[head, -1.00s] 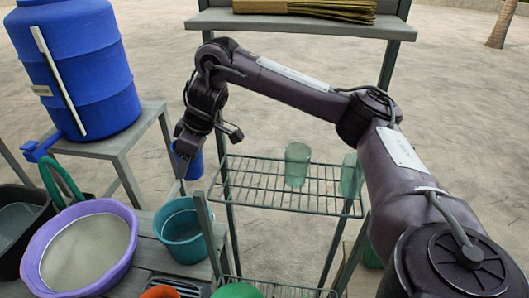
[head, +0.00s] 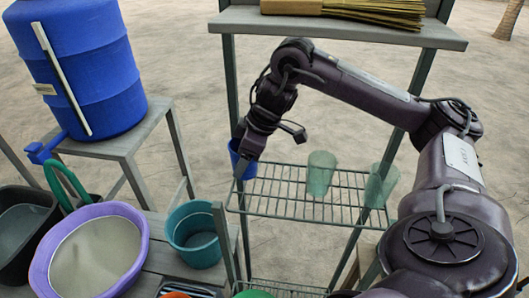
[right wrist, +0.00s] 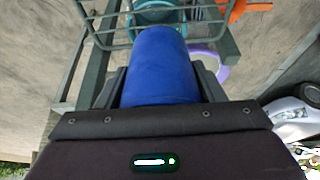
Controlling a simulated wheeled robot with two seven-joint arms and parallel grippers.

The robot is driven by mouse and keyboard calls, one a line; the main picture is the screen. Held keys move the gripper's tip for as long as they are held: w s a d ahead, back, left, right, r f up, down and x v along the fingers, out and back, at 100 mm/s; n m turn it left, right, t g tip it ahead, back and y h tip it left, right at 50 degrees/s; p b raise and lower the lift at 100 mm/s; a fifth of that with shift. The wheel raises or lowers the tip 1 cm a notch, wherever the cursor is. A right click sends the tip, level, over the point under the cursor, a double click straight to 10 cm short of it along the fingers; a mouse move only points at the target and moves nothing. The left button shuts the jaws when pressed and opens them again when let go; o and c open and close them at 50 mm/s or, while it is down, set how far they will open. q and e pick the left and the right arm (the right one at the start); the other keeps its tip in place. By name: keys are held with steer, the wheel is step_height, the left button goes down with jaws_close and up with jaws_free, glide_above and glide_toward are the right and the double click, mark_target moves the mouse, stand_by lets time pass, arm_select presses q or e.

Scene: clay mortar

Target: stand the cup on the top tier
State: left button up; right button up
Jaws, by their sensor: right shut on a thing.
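A blue cup (head: 242,162) is held in my right gripper (head: 245,164), which is shut on it. In the right wrist view the cup (right wrist: 160,62) fills the space between the two dark fingers. In the head view the cup appears at the left end of the rack's upper wire tier (head: 290,208), close to its edge. I cannot tell whether it touches the tier. In the right wrist view, bars of the wire rack (right wrist: 100,30) show just beyond the cup. My left gripper is not in view.
Two translucent green glasses (head: 320,173) (head: 380,185) stand on the upper wire tier, right of the cup. A wooden shelf (head: 345,32) with a straw broom is above. A teal bucket (head: 195,235), a purple basin (head: 135,232) and a blue barrel (head: 80,70) are left.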

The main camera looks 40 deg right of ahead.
steer(key=shift+s+d+f+b, duration=0.15)
steer(key=shift+s+d+b, duration=0.4)
steer(key=shift+s+d, duration=0.7)
steer(key=shift+s, duration=0.4)
steer(key=f+b, duration=0.2)
steer(key=b, duration=0.1)
steer(key=shift+s+d+f, duration=0.1)
steer(key=shift+s+f, duration=0.1)
steer(key=shift+f, duration=0.2)
steer(key=shift+w+f+b, duration=0.1)
steer(key=shift+f+b, duration=0.15)
steer(key=shift+b, duration=0.1)
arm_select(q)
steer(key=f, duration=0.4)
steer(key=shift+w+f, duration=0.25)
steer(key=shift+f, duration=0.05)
arm_select(e)
steer(key=shift+r, duration=0.1)
steer(key=shift+f, duration=0.2)
steer(key=o, duration=0.8)
steer(key=shift+r, duration=0.1)
steer(key=shift+c, duration=0.2)
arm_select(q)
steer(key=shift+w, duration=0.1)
arm_select(e)
steer(key=shift+o, duration=1.1)
